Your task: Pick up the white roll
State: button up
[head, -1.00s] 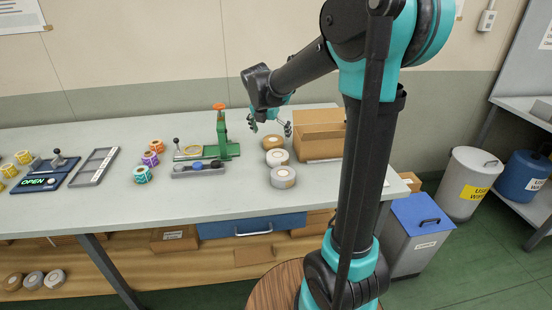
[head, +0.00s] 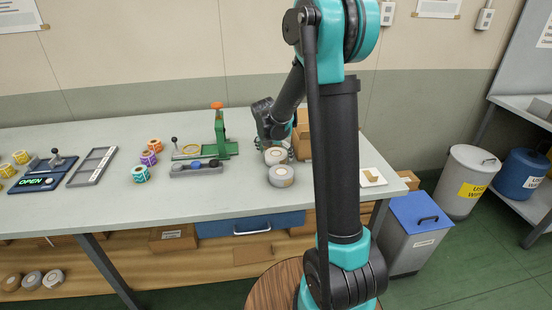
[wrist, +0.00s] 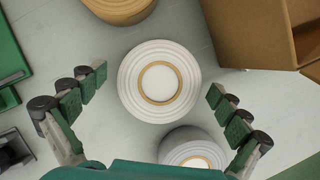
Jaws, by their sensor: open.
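The white roll (wrist: 132,82), a disc with a tan core ring, lies flat on the table in the middle of the wrist view. It also shows in the head view (head: 274,158), partly behind my arm's end. My gripper (wrist: 157,84) is open, with one finger on each side of the white roll and gaps to both. It is above the roll and holds nothing. A grey roll (wrist: 188,146) lies close to the white one, toward the bottom of the wrist view. A tan roll (wrist: 122,8) is at the top edge.
A cardboard box (wrist: 238,30) stands to the upper right in the wrist view. A green press (head: 221,140) and a grey tray with knobs (head: 196,168) stand to the left on the table (head: 225,199). A small white pad (head: 372,178) lies right of my arm.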

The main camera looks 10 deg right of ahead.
jog(key=shift+w+f, duration=0.1)
jog(key=shift+f, duration=0.05)
jog(key=c, duration=1.3)
jog(key=shift+c, duration=0.3)
